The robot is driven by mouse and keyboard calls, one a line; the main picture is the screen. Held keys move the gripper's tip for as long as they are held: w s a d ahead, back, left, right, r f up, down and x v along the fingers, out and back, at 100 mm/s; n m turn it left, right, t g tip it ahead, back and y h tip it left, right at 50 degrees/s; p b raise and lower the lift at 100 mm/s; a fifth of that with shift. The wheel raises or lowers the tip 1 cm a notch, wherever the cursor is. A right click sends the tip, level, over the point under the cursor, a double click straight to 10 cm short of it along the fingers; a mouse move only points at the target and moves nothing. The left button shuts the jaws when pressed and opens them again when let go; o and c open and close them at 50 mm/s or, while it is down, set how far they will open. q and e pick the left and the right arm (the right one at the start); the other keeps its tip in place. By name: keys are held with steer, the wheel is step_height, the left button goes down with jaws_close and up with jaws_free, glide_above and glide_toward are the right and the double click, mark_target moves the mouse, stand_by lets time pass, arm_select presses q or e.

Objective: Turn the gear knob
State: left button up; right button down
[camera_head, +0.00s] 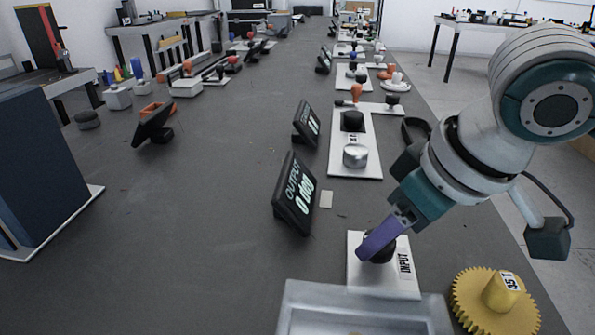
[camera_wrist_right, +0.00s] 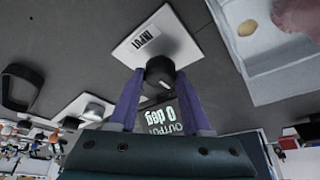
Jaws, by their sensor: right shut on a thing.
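A black gear knob (camera_head: 380,246) stands on a white plate (camera_head: 366,282) marked INPUT. My right gripper (camera_head: 377,243) reaches down to it from the right, with its purple fingers at the knob. In the right wrist view the knob (camera_wrist_right: 160,72) sits between the two purple fingers, and the gripper is shut on it. In the right wrist view the display (camera_wrist_right: 165,118) appears upside down. My left gripper is not in view.
A yellow gear (camera_head: 496,301) with a labelled hub lies right of the plate. A grey tray (camera_head: 362,309) stands in front. A dark blue box (camera_head: 40,165) is at the left. Another white plate (camera_head: 354,158) with a silver knob is farther back.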

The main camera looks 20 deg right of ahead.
steer(key=shift+r+m+p, duration=0.2)
steer(key=shift+m+p, duration=0.1)
steer(key=shift+p, duration=0.25)
steer(key=m+h+p, duration=0.1)
steer(key=m+p, duration=0.1)
steer(key=p, duration=0.1)
steer(key=m+h+p, duration=0.1)
steer(key=m+p, duration=0.1)
steer(key=p, duration=0.1)
steer(key=m+p, duration=0.3)
steer(key=p, duration=0.1)
steer(key=shift+a+h, duration=0.35)
steer(key=shift+h, duration=0.05)
steer(key=shift+m+g+h+p, duration=0.3)
steer(key=shift+m+p, duration=0.25)
steer(key=shift+m, duration=0.35)
steer(key=shift+f+m+h+p, duration=0.1)
steer(key=shift+m+h+p, duration=0.25)
steer(key=shift+m, duration=0.55)
steer(key=shift+w+a+m+g, duration=0.1)
steer(key=shift+m+g, duration=0.3)
steer(key=shift+m, duration=0.5)
steer(key=shift+f+m+g+h, duration=0.15)
steer(key=shift+m+g+h, duration=0.3)
steer(key=shift+m, duration=0.75)
steer(key=shift+w+m+g+b, duration=0.15)
steer(key=shift+m+g+b, duration=0.3)
steer(key=shift+m, duration=1.05)
